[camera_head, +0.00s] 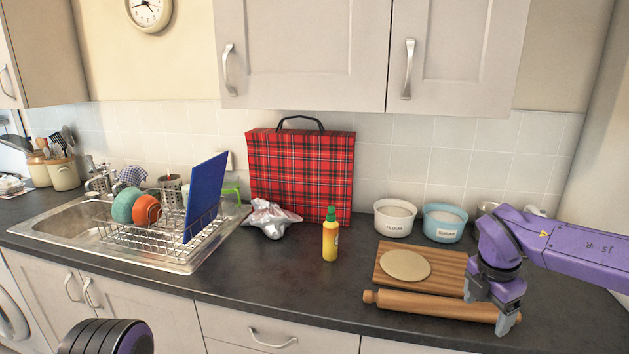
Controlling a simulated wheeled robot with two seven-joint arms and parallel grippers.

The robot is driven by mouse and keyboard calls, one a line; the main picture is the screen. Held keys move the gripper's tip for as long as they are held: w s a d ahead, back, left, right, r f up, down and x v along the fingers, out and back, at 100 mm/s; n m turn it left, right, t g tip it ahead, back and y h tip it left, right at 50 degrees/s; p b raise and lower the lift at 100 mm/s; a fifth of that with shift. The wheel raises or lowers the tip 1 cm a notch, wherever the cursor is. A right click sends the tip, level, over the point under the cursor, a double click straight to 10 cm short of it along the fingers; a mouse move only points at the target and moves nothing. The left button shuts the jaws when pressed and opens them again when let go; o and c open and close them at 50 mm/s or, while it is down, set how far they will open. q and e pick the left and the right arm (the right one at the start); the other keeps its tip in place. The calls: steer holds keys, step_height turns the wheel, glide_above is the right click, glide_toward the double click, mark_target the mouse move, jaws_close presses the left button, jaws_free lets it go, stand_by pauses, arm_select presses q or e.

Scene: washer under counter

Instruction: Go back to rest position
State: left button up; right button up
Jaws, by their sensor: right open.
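My right gripper (492,306) is open above the right end of the counter, close to the right end of the wooden rolling pin (430,305). Its fingers point down, and nothing shows held between them. I cannot tell whether a finger touches the pin. My purple right arm comes in from the right edge. At the bottom left a dark ribbed part with a purple end shows, which is part of my own body. My left gripper is not in view.
A wooden board (385,277) with flat dough (404,265) lies behind the pin. Flour (395,219) and sugar (443,224) bowls, a yellow bottle (330,240), a tartan bag (300,170) and a dish rack (150,240) stand on the counter. Cupboards (300,50) hang above.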

steer(key=s+a+f+n+t+h+b, duration=0.1)
steer(key=s+f+n+t+h, duration=0.15)
steer(key=f+n, duration=1.15)
steer(key=s+a+f+n+t+h, duration=0.3)
steer(key=f+n, duration=0.6)
steer(key=n, duration=0.8)
steer(key=s+f+n+g+y, duration=0.1)
steer(key=s+f+n, duration=0.3)
steer(key=s, duration=0.4)
steer(key=s+f+n+g+y+b, duration=0.1)
steer(key=s+f+n, duration=0.3)
steer(key=s, duration=0.5)
steer(key=s+f+n+g+y, duration=0.1)
steer(key=s+f+n+y, duration=0.1)
steer(key=s+f+n, duration=0.3)
steer(key=s, duration=0.3)
steer(key=shift+s+f, duration=0.35)
steer(key=shift+s, duration=0.05)
steer(key=shift+d, duration=0.15)
